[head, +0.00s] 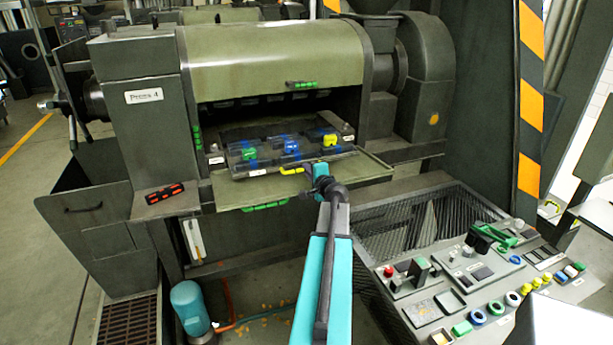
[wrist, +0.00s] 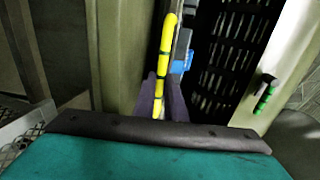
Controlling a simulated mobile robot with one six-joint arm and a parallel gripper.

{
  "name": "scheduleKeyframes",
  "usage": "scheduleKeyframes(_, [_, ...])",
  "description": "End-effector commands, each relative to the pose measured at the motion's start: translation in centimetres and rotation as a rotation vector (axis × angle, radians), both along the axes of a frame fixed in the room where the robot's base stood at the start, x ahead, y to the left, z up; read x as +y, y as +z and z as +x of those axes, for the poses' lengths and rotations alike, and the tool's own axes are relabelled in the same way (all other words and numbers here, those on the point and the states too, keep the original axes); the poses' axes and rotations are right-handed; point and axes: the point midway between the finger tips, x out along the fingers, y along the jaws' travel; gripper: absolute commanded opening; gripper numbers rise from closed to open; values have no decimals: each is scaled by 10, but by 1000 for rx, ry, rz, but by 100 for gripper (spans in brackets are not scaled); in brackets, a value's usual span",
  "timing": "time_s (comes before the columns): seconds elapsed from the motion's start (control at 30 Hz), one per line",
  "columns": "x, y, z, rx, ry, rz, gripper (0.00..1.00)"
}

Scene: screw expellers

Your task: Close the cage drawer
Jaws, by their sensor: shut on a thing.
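The cage drawer (head: 240,168) is a dark tray in the opening of the green press, out toward the front over the open lower flap. Blocks with green, blue and yellow tops sit on it. A yellow handle (head: 291,171) is at its front edge, and the handle also shows upright in the wrist view (wrist: 165,45). My gripper (wrist: 162,98) is shut on the yellow handle, with a finger on each side of it. In the head view, my wrist partly hides the drawer's front right.
The lower flap (head: 350,170) lies open beneath the drawer, with a green handle (head: 265,206) at its front. The raised hood (head: 270,55) is above. A control panel (head: 480,280) stands at right. A black-and-red tool (head: 164,193) lies at left.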

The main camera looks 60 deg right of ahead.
Motion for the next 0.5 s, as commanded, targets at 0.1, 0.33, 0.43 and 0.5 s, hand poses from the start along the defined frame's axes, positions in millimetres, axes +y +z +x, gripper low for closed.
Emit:
scheduleKeyframes(0.1, [-4, 0, -2, 0, -5, 0, 0])
scheduleKeyframes(0.33, [-6, 0, -5, 0, -5, 1, 0])
scheduleKeyframes(0.43, [-7, 0, -7, 0, -7, 2, 18])
scheduleKeyframes(0.5, [-8, 0, -8, 0, -9, 2, 18])
